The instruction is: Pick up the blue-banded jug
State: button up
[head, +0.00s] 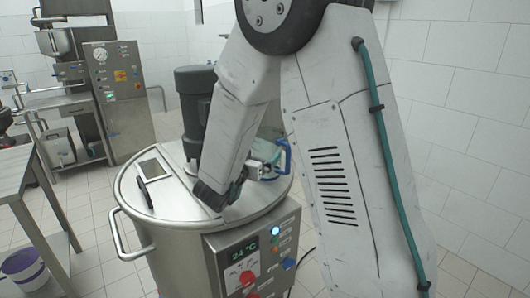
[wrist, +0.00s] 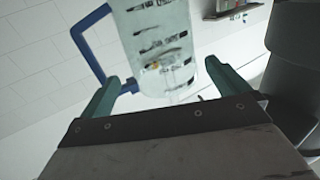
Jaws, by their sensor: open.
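The jug (wrist: 155,45) is clear with dark measuring marks and a blue handle (wrist: 85,45) on its left in the wrist view. In the head view the jug (head: 264,151) shows partly behind my arm on the round steel vat's lid, with its handle (head: 286,156) to the right. My gripper (wrist: 162,75) is open, its two green fingers apart, with the jug showing in the gap between them. I see no contact. Whether the jug lies between the fingers or beyond their tips, I cannot tell. The jug's top is cut off in the wrist view.
The steel vat (head: 184,250) has a control box (head: 255,262) on its front. A dark motor (head: 190,100) stands on the lid left of my arm; a dark cylinder (wrist: 296,45) is close at right in the wrist view. A steel table (head: 22,165) is at left.

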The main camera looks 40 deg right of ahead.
jog(key=x, duration=0.7)
jog(key=shift+w+d, duration=0.2)
jog(key=c, duration=0.7)
